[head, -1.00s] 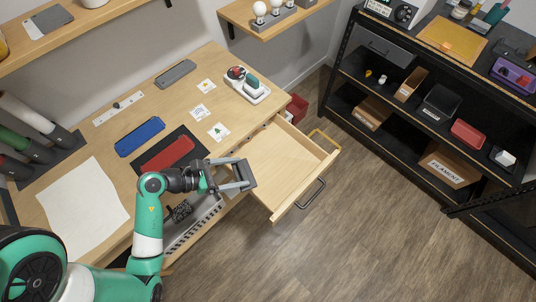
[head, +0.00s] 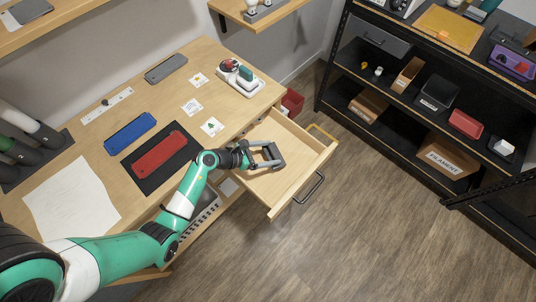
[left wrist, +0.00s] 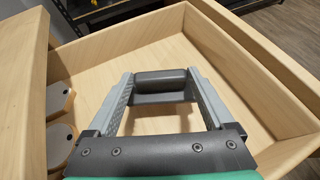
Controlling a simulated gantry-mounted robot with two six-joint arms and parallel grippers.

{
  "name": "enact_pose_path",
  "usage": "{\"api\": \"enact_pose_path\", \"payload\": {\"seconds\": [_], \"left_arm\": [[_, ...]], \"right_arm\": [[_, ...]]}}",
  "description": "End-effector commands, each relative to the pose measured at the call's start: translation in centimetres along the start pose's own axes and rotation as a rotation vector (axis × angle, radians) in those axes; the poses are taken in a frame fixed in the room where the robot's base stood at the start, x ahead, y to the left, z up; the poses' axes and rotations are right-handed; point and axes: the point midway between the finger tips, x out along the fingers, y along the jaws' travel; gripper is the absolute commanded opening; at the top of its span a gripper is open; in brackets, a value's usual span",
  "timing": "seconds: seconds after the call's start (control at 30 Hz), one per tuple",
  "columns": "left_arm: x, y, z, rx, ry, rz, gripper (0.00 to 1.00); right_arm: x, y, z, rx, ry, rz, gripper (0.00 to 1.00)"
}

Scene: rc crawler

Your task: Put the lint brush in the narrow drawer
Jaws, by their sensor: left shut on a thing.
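The wooden drawer (head: 298,186) stands pulled out from the desk, with a dark bar handle (head: 313,188) on its front. Its pale floor and walls also show in the left wrist view (left wrist: 255,95). My left gripper (head: 272,155) is inside the drawer's outline, near the desk side. It is shut on a dark grey, rounded bar-like piece, which I take to be the lint brush (left wrist: 165,85). The piece lies crosswise between the fingertips. I cannot tell whether it touches the drawer floor. My right gripper is not in view.
A black shelf rack stands right. Much of the drawer floor is clear.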

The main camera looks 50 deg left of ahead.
Motion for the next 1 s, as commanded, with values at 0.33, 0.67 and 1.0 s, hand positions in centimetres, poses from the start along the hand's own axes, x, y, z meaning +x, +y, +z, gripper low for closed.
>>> {"api": "enact_pose_path", "payload": {"seconds": [0.33,0.67,1.0], "left_arm": [[1.1,0.0,-2.4,-0.001,0.001,0.001,0.21],[1.3,0.0,-2.7,-0.002,0.002,0.001,1.0],[-0.4,0.1,-2.3,-0.004,0.002,0.003,1.0]], "right_arm": [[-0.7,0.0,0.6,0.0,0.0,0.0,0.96],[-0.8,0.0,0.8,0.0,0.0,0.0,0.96],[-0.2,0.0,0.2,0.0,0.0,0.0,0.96]]}}
